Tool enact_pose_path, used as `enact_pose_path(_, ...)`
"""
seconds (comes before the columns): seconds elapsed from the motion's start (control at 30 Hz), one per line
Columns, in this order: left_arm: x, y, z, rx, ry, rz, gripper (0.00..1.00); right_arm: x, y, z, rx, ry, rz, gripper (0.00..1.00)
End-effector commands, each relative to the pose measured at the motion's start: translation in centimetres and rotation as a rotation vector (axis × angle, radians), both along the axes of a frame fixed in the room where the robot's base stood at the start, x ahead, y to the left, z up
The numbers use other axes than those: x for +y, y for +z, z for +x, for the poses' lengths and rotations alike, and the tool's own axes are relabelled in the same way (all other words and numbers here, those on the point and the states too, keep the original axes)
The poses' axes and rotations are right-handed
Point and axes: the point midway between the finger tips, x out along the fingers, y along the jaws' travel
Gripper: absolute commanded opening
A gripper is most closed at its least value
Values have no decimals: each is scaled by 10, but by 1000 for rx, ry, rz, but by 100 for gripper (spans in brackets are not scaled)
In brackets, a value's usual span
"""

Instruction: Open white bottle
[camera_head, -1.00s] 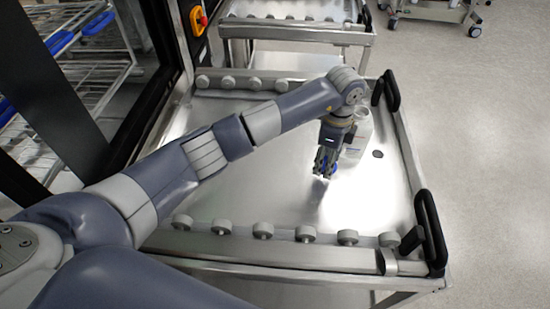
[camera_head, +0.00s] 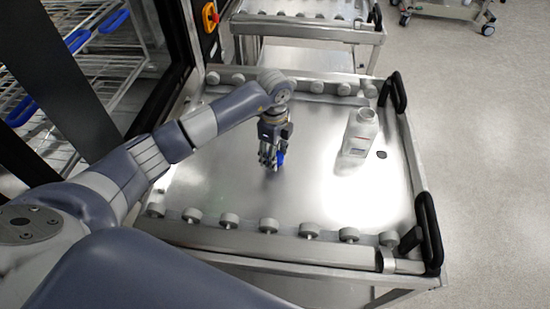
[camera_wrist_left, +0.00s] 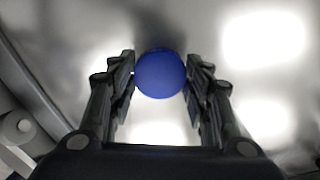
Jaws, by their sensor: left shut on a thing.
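The white bottle (camera_head: 359,138) stands upright on the right part of the steel cart top in the head view, with no cap visible on its neck. My left gripper (camera_head: 271,163) is to the left of the bottle, pointing down, apart from it and low over the cart top. It is shut on a round blue cap (camera_head: 281,158). In the left wrist view the blue cap (camera_wrist_left: 160,74) sits between the two fingertips of my left gripper (camera_wrist_left: 160,80). My right gripper is not in view.
A second cart (camera_head: 310,25) is behind. A dark-framed washer with racks is at the left.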

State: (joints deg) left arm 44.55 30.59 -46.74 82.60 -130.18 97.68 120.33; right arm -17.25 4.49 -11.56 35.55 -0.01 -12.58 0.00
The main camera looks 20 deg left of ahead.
Motion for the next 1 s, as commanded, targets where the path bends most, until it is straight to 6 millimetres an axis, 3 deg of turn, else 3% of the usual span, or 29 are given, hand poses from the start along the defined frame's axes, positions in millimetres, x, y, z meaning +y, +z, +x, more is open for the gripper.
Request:
enact_pose_path(0.17, -3, -28, -2, 7, -3, -3, 17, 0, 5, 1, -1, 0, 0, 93)
enact_pose_path(0.5, -3, -33, -1, 4, -4, -2, 17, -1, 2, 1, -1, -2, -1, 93)
enact_pose_path(0.53, -4, -33, -1, 4, -4, -2, 48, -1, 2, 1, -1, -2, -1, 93)
enact_pose_path(0.6, -4, -32, -1, 4, -4, -2, 63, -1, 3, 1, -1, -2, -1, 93)
enact_pose_path(1.0, -4, -29, -1, 3, -4, -2, 66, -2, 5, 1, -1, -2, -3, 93)
